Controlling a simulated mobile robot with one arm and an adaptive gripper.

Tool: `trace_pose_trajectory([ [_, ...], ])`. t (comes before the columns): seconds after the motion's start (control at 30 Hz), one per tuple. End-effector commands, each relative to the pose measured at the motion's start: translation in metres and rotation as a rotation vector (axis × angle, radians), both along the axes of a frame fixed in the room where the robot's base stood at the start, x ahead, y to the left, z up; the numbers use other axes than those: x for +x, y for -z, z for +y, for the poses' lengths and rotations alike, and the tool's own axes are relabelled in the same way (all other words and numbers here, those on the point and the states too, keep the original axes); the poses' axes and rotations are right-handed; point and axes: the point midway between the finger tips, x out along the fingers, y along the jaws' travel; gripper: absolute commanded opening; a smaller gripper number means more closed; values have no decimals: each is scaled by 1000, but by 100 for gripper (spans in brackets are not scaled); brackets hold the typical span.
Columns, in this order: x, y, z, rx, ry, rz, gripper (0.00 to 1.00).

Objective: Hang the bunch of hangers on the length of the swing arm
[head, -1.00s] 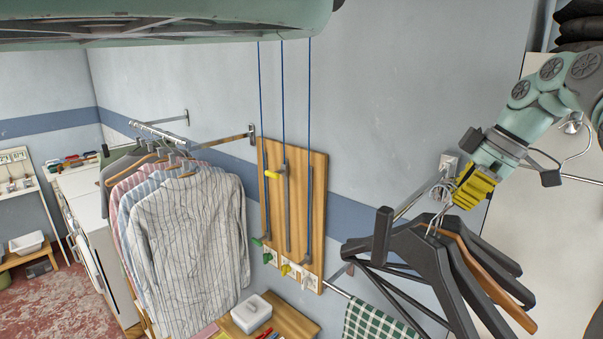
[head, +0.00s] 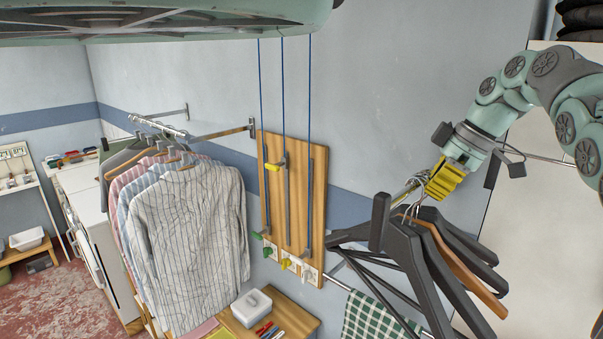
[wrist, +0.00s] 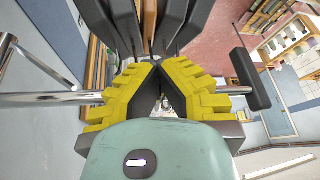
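The bunch of hangers (head: 437,258), several black ones and a brown wooden one, hangs below my gripper (head: 430,188) on the right. Its metal hooks gather at my yellow fingertips. In the wrist view, my gripper's fingers (wrist: 157,72) converge to a narrow gap, and the hangers (wrist: 160,25) show beyond them. A chrome bar (head: 405,190) that looks like the swing arm runs close behind the hooks; in the wrist view a bar (wrist: 45,99) passes across behind my fingers. I cannot tell whether any hook lies over the bar.
Shirts (head: 180,240) hang on a rack at the left. A wooden board (head: 274,205) with cords and coloured handles is on the wall between. A checkered cloth (head: 372,318) hangs on a rail under the hangers. A white box (head: 251,308) stands on a low wooden table.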

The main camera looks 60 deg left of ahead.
Motion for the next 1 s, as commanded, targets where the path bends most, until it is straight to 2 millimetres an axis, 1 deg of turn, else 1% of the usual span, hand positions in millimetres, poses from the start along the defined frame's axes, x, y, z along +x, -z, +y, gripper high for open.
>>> trace_pose_trajectory([
  [0.1,-2,1,3,3,-7,-1,0],
  [0.53,-2,1,3,5,-7,-1,0],
  [1.0,-2,8,4,6,-7,-3,0],
])
